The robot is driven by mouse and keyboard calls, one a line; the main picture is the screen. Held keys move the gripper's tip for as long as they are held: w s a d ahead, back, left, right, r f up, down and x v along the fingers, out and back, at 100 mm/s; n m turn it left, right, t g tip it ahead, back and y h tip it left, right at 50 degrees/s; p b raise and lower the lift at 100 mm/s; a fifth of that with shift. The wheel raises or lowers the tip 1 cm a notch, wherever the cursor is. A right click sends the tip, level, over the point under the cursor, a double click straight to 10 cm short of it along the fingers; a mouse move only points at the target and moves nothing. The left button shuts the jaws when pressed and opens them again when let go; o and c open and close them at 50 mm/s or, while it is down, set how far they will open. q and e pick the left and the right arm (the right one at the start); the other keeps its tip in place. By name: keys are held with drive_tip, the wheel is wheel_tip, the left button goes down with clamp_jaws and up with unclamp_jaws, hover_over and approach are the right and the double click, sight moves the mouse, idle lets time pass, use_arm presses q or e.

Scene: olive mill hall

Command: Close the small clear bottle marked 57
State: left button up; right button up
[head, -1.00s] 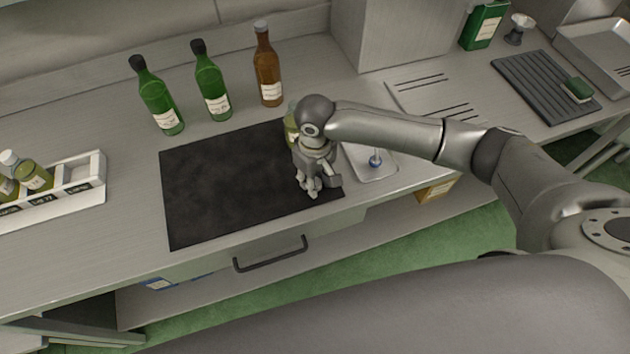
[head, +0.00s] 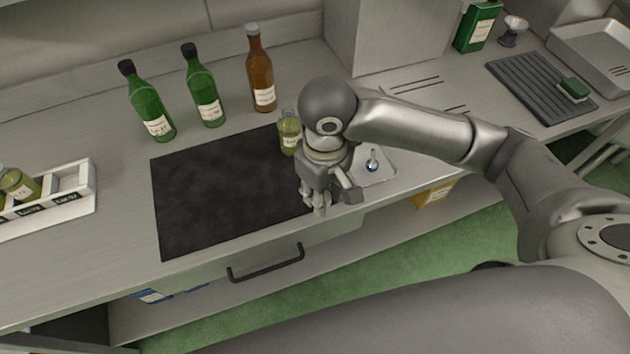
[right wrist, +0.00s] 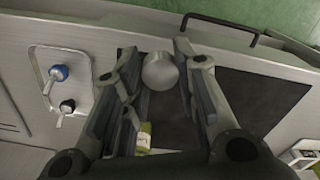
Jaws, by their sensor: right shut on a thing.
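A small clear bottle (head: 289,136) with yellow-green oil stands upright near the right back edge of the black mat (head: 215,200). Its label is not readable, and my arm partly hides it. In the right wrist view, a bottle with oil (right wrist: 145,138) shows partly, low in the picture beside my fingers. My right gripper (head: 320,203) is above the mat's right front part, in front of the bottle and apart from it. In the right wrist view, its fingers (right wrist: 156,50) are shut on a round silver cap (right wrist: 160,72). My left gripper is not in view.
A small pale tray (head: 386,180) at the right holds a blue-ended and a black-ended piece (right wrist: 67,106). Two green bottles (head: 204,90) and a brown bottle (head: 261,75) stand behind the mat. A white rack (head: 85,190) with small bottles is at left. The mat's middle is clear.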

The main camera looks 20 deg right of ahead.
drive_tip(key=s, duration=0.1)
drive_tip(key=s+r, duration=0.1)
drive_tip(key=s, duration=0.1)
drive_tip(key=s+r, duration=0.1)
drive_tip(key=s, duration=0.1)
drive_tip(key=shift+s+a+r, duration=0.1)
drive_tip(key=shift+s+r, duration=0.1)
drive_tip(key=w+d+m+b, duration=0.2)
drive_tip(key=w+d+m, duration=0.2)
drive_tip(key=w+d, duration=0.2)
drive_tip(key=shift+d+r+m, duration=0.2)
drive_tip(key=shift+r+m, duration=0.05)
drive_tip(key=shift+m, duration=0.15)
